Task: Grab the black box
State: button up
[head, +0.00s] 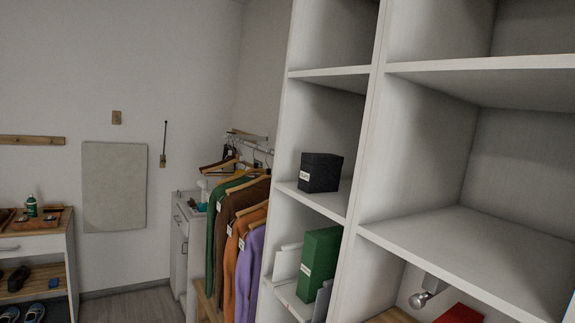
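The black box (320,172) is a small dark box with a white label on its front-left face. It sits upright on a middle shelf (314,199) of the narrow left column of the white cubby shelving. Nothing covers it from this side, and there is empty space above it in its compartment. My gripper is not in view, so its state and its distance from the box do not show.
A green binder (320,258) stands among white folders one compartment below. Empty cubbies (450,240) lie to the right. A metal knob-like piece (424,297) and a red item (460,313) show below them. Hanging clothes (235,235) are left of the shelving.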

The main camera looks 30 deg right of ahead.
aim_at(319, 174)
jog(key=i+j+z, duration=0.15)
jog(key=i+z, duration=0.3)
jog(key=i+j+z, duration=0.45)
jog(key=i, duration=0.2)
jog(key=i+j+z, duration=0.45)
jog(key=i+l, duration=0.05)
